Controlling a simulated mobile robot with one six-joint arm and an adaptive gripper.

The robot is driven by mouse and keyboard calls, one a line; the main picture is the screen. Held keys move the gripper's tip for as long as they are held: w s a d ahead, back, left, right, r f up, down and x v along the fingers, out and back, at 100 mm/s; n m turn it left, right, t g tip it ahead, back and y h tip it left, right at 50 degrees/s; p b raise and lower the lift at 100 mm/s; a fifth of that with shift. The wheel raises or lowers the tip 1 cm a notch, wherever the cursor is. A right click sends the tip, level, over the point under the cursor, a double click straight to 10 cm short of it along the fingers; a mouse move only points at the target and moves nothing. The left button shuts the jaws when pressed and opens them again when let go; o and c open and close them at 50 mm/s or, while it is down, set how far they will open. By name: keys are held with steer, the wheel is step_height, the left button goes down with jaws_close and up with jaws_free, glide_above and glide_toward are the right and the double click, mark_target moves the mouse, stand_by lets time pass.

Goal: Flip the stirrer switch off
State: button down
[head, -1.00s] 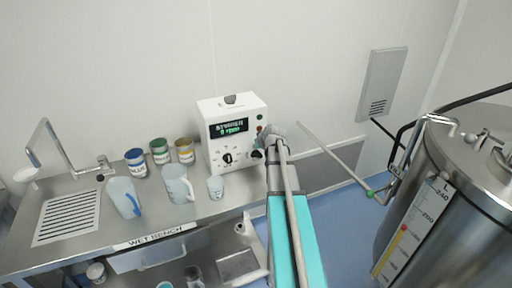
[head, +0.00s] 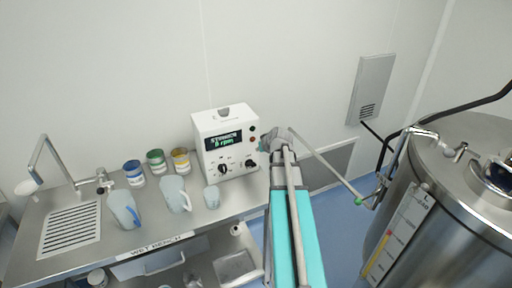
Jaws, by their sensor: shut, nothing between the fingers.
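The stirrer control box (head: 223,121) is white and stands at the back right of the steel bench. Its lit display (head: 223,140) appears to read "STIRRER 0 rpm". Below are a black knob (head: 222,170) at left, another dark knob (head: 250,163) at right, and small controls between them, too small to tell a switch or its position. Small round indicators (head: 251,128) line the right side of the panel. My gripper (head: 264,145) is just right of the box's front, mostly hidden by my wrist. It is shut and empty; I cannot tell if it touches the box.
Two jugs (head: 174,195), a small cup (head: 211,197) and several labelled tins (head: 180,161) stand left of the box. A sink tap (head: 100,178) is further left. A large steel tank (head: 455,215) with a thin pipe (head: 328,165) stands at right.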

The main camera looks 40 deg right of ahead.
steer(key=shift+s+r, duration=0.45)
stand_by(0.5)
steer(key=s+a+f+n+g+b, duration=0.1)
steer(key=s+a+f+g, duration=0.2)
steer(key=a, duration=0.9)
steer(key=s+a+f+n+g+b, duration=0.1)
steer(key=s+a+f+g, duration=0.2)
steer(key=a, duration=1)
steer(key=s+a+f+g+y+b, duration=0.1)
steer(key=s+a+f+g, duration=0.2)
steer(key=a, duration=0.9)
steer(key=shift+s+a+f+n+b, duration=0.3)
steer(key=shift+s+n, duration=0.1)
steer(key=shift+s, duration=0.6)
steer(key=c, duration=0.7)
jaws_free()
steer(key=shift+o, duration=0.2)
steer(key=shift+s, duration=0.1)
